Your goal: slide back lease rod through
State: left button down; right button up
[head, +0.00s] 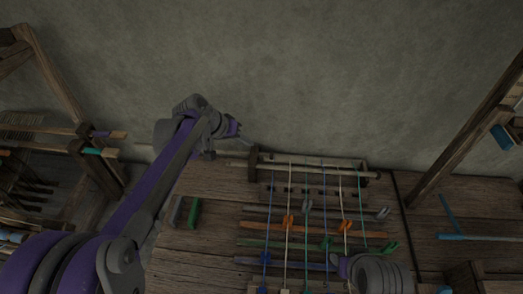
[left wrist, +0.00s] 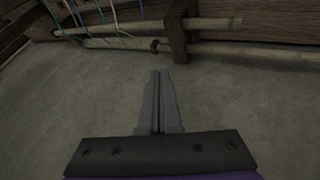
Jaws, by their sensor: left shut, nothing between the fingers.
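A pale lease rod (head: 320,171) runs across the back of the loom's threads, past a short dark wooden post (head: 253,165); its left end sticks out beyond the post. In the left wrist view, one pale rod (left wrist: 215,24) ends just past the post (left wrist: 178,32), and a second pale rod (left wrist: 270,52) runs below it in the picture. I cannot tell which is the back lease rod. My left gripper (head: 246,141) is shut and empty, apart from the rods; its fingers (left wrist: 158,100) point toward the post. Part of my right gripper (head: 345,264) shows over the front threads; its jaws are unclear.
Several coloured threads (head: 289,205) run over flat coloured sticks (head: 300,229) on the wooden table (head: 178,255). A green block (head: 194,213) and a grey block (head: 176,211) lie left. A slanted beam (head: 465,135) stands right. The wall (head: 300,70) is behind.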

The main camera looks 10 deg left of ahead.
aim_at(268, 154)
pick_arm(q)
jog(key=x, duration=1)
pick_arm(e)
jog(key=shift+f, duration=0.1)
pick_arm(q)
jog(key=d, duration=3.6)
jog(key=shift+d, duration=0.25)
pick_arm(e)
jog(key=shift+r, duration=0.2)
pick_arm(q)
jog(key=shift+r, duration=0.1)
